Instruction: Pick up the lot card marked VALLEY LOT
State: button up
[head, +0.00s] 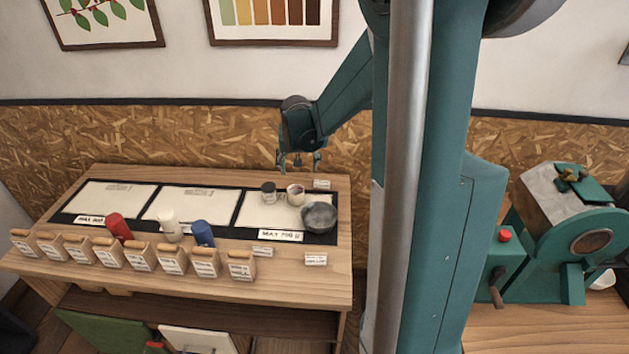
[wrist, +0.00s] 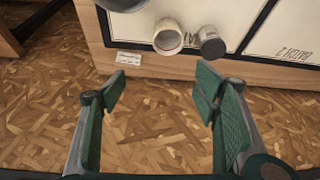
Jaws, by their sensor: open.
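Three small white cards show on the wooden table in the head view: one at the back right (head: 321,184), one at the front (head: 263,251) and one at the front right (head: 316,259). Their print is too small to read, so I cannot tell which is VALLEY LOT. My gripper (head: 298,162) hangs open and empty above the table's back edge, left of the back card. In the wrist view my gripper (wrist: 162,90) has its fingers spread wide. One card (wrist: 128,58) lies there near the table edge, beyond the left fingertip, apart from it.
A grey bowl (head: 320,217), a pale cup (head: 295,195) and a small jar (head: 268,192) stand close to the back card. Red (head: 119,226), white (head: 168,225) and blue (head: 203,233) items and several labelled wooden blocks line the front. A green machine (head: 570,235) stands right.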

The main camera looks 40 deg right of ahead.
jog(key=m+g, duration=0.1)
jog(key=m, duration=0.1)
send_over(322, 179)
jog(key=s+a, duration=0.2)
notch_tip(322, 179, down, 10)
jog(key=shift+d+f, duration=0.15)
jog(key=shift+f, duration=0.1)
jog(key=shift+h, duration=0.3)
jog(key=shift+x, duration=1.3)
jog(key=shift+x, duration=2.6)
jog(key=shift+w, duration=0.1)
jog(key=shift+c, duration=0.7)
jog(key=c, duration=0.8)
